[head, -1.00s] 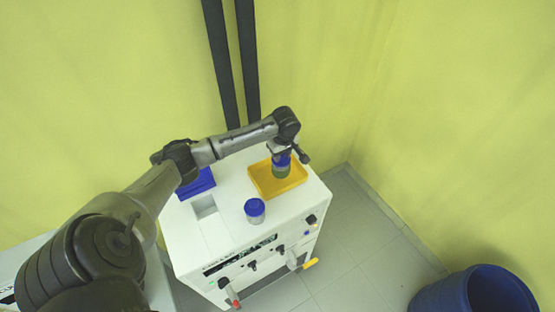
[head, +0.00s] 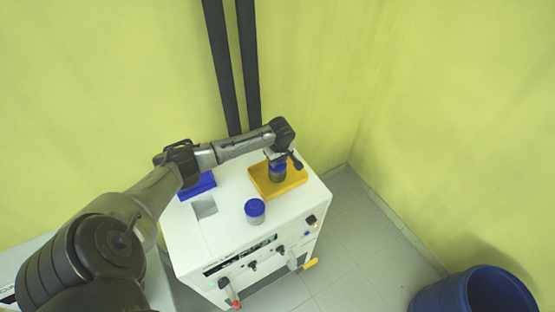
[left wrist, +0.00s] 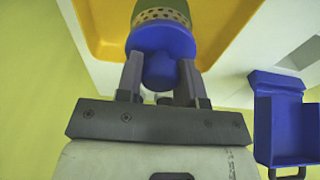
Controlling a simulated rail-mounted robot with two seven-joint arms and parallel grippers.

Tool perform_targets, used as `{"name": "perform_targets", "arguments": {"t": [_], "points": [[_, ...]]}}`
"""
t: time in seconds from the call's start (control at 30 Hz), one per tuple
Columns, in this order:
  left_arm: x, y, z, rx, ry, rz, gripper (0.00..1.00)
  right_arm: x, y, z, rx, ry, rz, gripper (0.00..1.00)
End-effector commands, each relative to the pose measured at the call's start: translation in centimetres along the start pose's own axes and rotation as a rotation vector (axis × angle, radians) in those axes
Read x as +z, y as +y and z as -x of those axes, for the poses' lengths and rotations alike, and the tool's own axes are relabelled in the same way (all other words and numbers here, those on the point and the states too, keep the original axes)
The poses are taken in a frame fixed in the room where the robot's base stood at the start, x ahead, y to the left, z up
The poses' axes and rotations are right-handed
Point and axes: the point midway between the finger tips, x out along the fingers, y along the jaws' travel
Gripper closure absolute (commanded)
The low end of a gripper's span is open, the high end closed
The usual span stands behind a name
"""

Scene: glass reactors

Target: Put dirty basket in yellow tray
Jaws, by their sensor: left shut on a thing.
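The dirty basket (head: 277,175) has a blue top and a dark greenish body. It is at the yellow tray (head: 262,188) on the white machine, inside the tray's outline in the head view. In the left wrist view the basket (left wrist: 162,14) shows a perforated band under its blue cap, with the yellow tray (left wrist: 232,22) around it. My left gripper (head: 276,160) is above the basket and shut on its blue knob; its two fingers also show in the left wrist view (left wrist: 160,78). I cannot tell whether the basket's bottom touches the tray. My right gripper is not in view.
A second blue-capped container (head: 255,210) stands on the white machine top (head: 232,232) in front of the tray. A blue holder (head: 199,187) and a square recess (head: 205,207) are to the left. A blue bin (head: 475,292) stands on the floor at right.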

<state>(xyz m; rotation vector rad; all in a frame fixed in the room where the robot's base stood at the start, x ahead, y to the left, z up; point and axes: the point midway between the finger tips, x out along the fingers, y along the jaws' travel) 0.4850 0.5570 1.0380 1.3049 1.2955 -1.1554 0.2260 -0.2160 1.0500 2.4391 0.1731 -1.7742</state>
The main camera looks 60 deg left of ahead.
Motion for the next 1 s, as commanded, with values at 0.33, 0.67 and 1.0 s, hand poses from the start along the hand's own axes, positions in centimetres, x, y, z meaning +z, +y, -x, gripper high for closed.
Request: {"name": "perform_targets", "arguments": {"t": [0.33, 0.67, 1.0], "points": [[0.0, 0.0, -0.2, 0.0, 0.0, 0.0, 0.46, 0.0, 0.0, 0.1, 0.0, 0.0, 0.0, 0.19], [0.0, 0.0, -0.1, 0.001, 0.0, 0.0, 0.4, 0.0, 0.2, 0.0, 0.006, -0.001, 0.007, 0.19], [0.0, 0.1, 4.7, 0.004, 0.0, -0.001, 0.4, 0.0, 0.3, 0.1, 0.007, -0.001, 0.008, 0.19]]}}
